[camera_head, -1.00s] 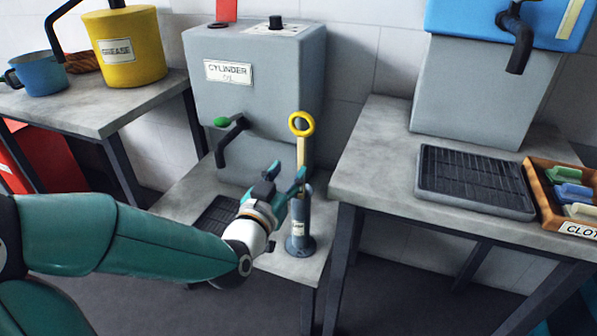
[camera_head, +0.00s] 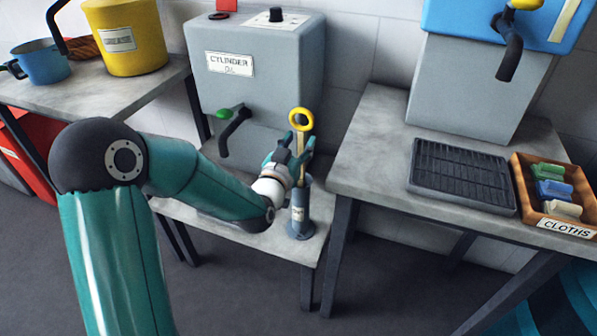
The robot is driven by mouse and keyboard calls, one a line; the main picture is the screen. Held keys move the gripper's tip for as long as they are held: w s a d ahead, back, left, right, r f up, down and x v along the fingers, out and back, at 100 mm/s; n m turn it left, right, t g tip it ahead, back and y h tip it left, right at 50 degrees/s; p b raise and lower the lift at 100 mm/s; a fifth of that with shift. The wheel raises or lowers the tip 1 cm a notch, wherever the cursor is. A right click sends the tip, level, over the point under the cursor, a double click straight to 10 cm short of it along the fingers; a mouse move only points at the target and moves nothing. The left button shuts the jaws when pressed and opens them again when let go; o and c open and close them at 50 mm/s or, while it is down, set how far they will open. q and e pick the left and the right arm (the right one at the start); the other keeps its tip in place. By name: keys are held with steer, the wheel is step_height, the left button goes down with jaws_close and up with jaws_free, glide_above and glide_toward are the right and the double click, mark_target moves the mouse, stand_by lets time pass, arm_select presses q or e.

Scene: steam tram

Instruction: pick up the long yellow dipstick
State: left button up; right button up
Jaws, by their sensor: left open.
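The long yellow dipstick (camera_head: 301,121) stands upright in a grey tube holder (camera_head: 301,217) near the front right of the low middle bench. Its ring handle is at the top, and its lower part is hidden inside the holder. My left gripper (camera_head: 299,146) is open at the dipstick's shaft, just below the ring. Its fingers appear to lie on either side of the shaft; I cannot tell whether they touch it. At the lower right edge a teal part (camera_head: 575,300) of my own body shows; my right gripper is not in view.
A grey cylinder oil tank (camera_head: 262,85) with a green-knobbed tap stands behind the dipstick. The right bench (camera_head: 385,170) holds a black drip tray (camera_head: 462,177) and a cloths box (camera_head: 525,195). The left bench (camera_head: 100,100) holds a yellow grease bucket (camera_head: 126,40) and a blue pot (camera_head: 40,62).

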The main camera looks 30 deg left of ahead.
arm_select(q)
steer(key=shift+x, duration=0.8)
jaws_close()
steer(key=shift+r, duration=0.1)
step_height(320, 180, up, 52)
steer(key=p, duration=3.1)
